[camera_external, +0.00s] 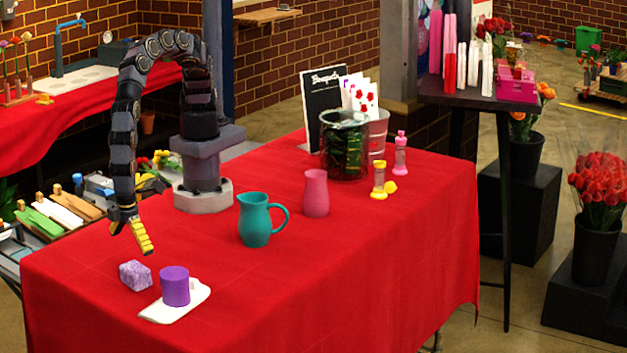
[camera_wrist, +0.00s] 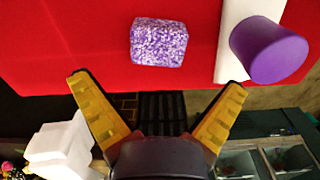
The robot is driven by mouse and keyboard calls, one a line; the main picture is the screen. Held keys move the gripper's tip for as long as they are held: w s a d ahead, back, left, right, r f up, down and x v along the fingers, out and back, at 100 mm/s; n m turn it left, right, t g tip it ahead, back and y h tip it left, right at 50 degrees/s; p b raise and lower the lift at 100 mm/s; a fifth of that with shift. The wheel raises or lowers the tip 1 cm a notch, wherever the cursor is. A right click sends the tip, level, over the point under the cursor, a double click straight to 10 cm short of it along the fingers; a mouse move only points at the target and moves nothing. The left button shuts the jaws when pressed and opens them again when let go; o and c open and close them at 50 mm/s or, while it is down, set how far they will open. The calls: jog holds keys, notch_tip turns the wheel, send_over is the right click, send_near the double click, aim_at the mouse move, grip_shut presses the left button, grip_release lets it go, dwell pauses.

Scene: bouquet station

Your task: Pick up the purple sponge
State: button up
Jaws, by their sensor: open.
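The purple sponge (camera_external: 135,275) is a small speckled purple and white block on the red tablecloth, near the table's left front edge. In the wrist view the sponge (camera_wrist: 158,42) lies ahead of the fingertips, between their two lines and apart from them. My gripper (camera_external: 130,238) is above the table's left edge, over and slightly left of the sponge, pointing down. In the wrist view my gripper (camera_wrist: 157,82) has its two yellow fingers spread wide with nothing between them.
A purple cylinder (camera_external: 175,286) stands on a white board (camera_external: 190,306) just right of the sponge. A teal pitcher (camera_external: 255,222) and a pink vase (camera_external: 316,193) stand farther back. The red table (camera_external: 330,280) is clear at its front right. Trays with tools (camera_external: 60,215) sit left of the table.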

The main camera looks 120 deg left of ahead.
aim_at(134, 266)
jog(key=f, duration=0.2)
jog(key=shift+s+d+f, duration=0.1)
jog(key=shift+s+f, duration=0.1)
jog(key=shift+f, duration=0.2)
notch_tip(134, 266, down, 5)
jog(key=shift+f, duration=0.1)
jog(key=shift+w, duration=0.1)
jog(key=c, duration=1)
